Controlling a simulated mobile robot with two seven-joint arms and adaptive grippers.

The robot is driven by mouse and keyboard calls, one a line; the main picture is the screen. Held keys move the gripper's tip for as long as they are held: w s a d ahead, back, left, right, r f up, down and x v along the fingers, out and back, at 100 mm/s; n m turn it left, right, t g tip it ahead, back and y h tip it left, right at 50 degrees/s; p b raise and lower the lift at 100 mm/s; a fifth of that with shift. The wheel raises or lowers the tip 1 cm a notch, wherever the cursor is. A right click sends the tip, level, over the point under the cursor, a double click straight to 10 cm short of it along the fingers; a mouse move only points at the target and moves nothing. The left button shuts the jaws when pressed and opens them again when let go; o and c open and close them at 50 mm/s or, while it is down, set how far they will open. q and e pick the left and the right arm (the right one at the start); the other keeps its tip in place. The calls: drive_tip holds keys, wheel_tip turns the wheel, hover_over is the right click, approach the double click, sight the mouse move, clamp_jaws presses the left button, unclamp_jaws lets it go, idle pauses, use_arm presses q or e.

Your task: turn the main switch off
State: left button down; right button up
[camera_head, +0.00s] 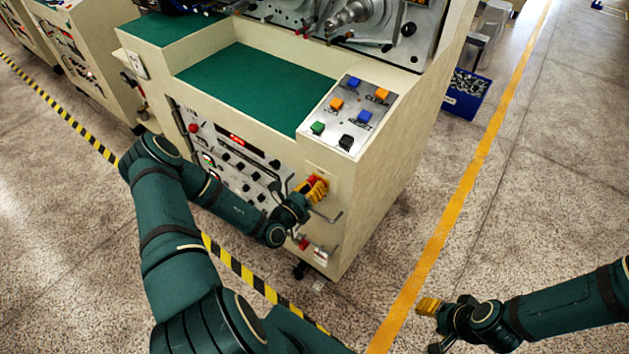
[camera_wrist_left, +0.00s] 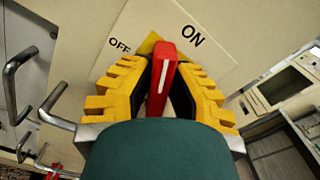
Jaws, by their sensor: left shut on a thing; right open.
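The main switch is a red handle (camera_wrist_left: 163,75) on a pale plate (camera_wrist_left: 218,42) marked OFF and ON, seen close in the left wrist view. The white line on the handle leans slightly towards the ON side at its top. My left gripper (camera_wrist_left: 162,88) has its yellow fingers shut on the handle from both sides. In the head view the red handle (camera_head: 312,179) shows at the front of the machine, partly hidden by my left gripper (camera_head: 314,188). My right gripper (camera_head: 430,306) is open and empty above the floor, at the lower right.
The cream machine (camera_head: 395,165) has a control panel (camera_head: 225,150) with knobs left of the switch and metal handles (camera_wrist_left: 20,85) close beside my left gripper. Coloured push buttons (camera_head: 347,109) sit above. A blue crate (camera_head: 466,92) stands on the floor. The floor at right is clear.

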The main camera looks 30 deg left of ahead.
use_arm(q)
drive_tip(key=n+p, duration=0.1)
drive_tip(key=n, duration=0.2)
drive_tip(key=shift+a+n+p, duration=0.1)
drive_tip(key=shift+n+p, duration=0.65)
drive_tip(key=shift+n, duration=0.55)
drive_tip(key=n, duration=0.3)
drive_tip(key=shift+f+n+p, duration=0.15)
drive_tip(key=shift+n+p, duration=0.15)
drive_tip(key=shift+p, duration=0.05)
drive_tip(key=shift+f+n, duration=0.15)
drive_tip(key=shift+n, duration=1.35)
drive_tip(key=shift+w, duration=0.1)
drive_tip(key=c, duration=0.9)
unclamp_jaws()
drive_tip(key=shift+a, duration=0.1)
